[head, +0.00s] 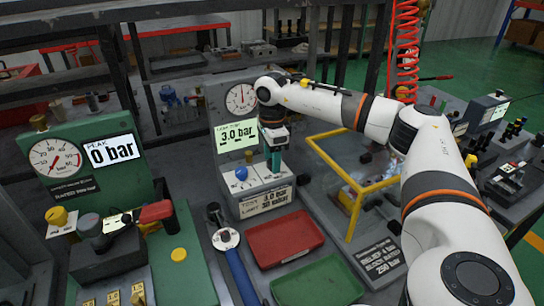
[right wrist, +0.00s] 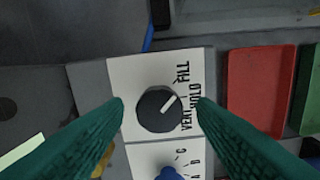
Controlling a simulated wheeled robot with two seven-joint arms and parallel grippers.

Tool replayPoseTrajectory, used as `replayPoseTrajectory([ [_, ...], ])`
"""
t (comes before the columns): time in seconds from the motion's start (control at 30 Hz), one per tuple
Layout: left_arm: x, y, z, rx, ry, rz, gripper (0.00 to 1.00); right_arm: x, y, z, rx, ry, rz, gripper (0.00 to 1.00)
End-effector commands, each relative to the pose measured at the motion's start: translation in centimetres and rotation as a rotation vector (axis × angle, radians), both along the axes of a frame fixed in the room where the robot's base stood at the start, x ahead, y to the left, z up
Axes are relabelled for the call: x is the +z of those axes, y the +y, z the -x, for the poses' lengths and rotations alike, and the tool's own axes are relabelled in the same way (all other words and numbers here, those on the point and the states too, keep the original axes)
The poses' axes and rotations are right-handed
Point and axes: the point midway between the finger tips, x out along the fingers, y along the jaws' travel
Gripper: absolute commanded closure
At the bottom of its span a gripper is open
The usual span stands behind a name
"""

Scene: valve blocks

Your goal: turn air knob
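A round black knob (right wrist: 159,109) with a white pointer sits on a white panel (right wrist: 125,80) lettered VENT, HOLD and FILL. Its pointer slants up and right in the right wrist view, toward the HOLD lettering. My right gripper (right wrist: 160,104) is open, with its green fingers on either side of the knob and a gap to each. In the head view the right gripper (head: 275,160) hangs over the right part of the valve box top and hides the black knob. A blue knob (head: 241,173) stands beside it. My left gripper is not in view.
A gauge (head: 240,99) and a display (head: 237,134) reading 3.0 bar stand behind the box. A red tray (head: 285,238) and a green tray (head: 318,284) lie in front. A yellow frame (head: 355,210) stands right. A green gauge block (head: 75,160) is left.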

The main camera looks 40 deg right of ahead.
Motion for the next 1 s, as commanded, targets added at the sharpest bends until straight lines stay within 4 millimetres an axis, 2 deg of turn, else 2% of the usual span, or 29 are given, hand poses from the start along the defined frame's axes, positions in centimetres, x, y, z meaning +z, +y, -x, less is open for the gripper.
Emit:
replayPoseTrajectory([
  [0.03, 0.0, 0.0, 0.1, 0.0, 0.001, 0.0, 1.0, 0.0, 0.0, 0.0, 0.0, 0.0, 0.0, 0.56],
  [0.27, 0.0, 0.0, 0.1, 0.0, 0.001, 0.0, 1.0, 0.0, 0.0, 0.0, 0.0, 0.0, 0.0, 0.93],
  [0.67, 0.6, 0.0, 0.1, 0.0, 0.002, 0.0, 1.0, 0.1, 0.0, 0.0, -0.088, 0.002, -0.001, 0.93],
  [1.0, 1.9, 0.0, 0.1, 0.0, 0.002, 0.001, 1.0, 0.2, 0.0, -0.1, -0.354, 0.001, 0.0, 0.93],
])
